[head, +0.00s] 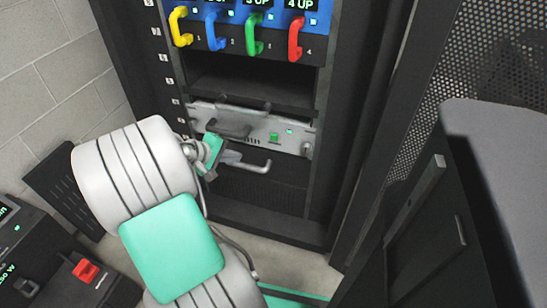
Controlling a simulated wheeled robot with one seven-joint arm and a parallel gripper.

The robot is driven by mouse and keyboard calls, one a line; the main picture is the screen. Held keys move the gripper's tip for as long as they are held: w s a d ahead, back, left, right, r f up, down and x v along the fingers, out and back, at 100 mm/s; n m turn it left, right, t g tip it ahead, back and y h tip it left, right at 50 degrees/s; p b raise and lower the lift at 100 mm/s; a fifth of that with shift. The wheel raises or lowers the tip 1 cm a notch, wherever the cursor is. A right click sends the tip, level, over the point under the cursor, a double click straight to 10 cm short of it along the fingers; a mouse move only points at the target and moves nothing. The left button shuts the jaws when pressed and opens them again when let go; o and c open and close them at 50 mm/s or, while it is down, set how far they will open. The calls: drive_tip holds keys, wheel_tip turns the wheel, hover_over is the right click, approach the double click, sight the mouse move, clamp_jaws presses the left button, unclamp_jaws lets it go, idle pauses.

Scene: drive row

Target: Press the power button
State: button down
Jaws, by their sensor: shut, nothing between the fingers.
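A silver unit (297,143) sits low in the black rack, with a dark handle on its front and a light handle lower down. A small green square (273,137) shows on its face, with a smaller green light (290,131) to its right. Neither has a readable label, so I cannot tell for certain which is the power button. My gripper (236,157) is shut and empty, in front of the unit's left part, left of and lower than the green square. Whether it touches the unit is unclear.
Above, yellow (177,27), blue (212,31), green (250,35) and red (295,40) handles stick out from a blue panel. A perforated rack door (478,60) stands open at right. A device with a red switch (86,270) is at lower left.

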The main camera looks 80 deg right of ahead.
sight(274, 137)
drive_tip(key=s+d+f+g+b, duration=0.2)
drive_tip(key=s+f, duration=0.2)
drive_tip(key=s, duration=0.2)
drive_tip(key=shift+s+d, duration=0.4)
drive_tip(key=shift+f, duration=0.15)
drive_tip(key=d+b, duration=0.1)
drive_tip(key=d, duration=0.7)
drive_tip(key=shift+s+d+b, duration=0.35)
drive_tip(key=shift+d, duration=0.05)
idle(1.1)
drive_tip(key=shift+d+p, duration=0.4)
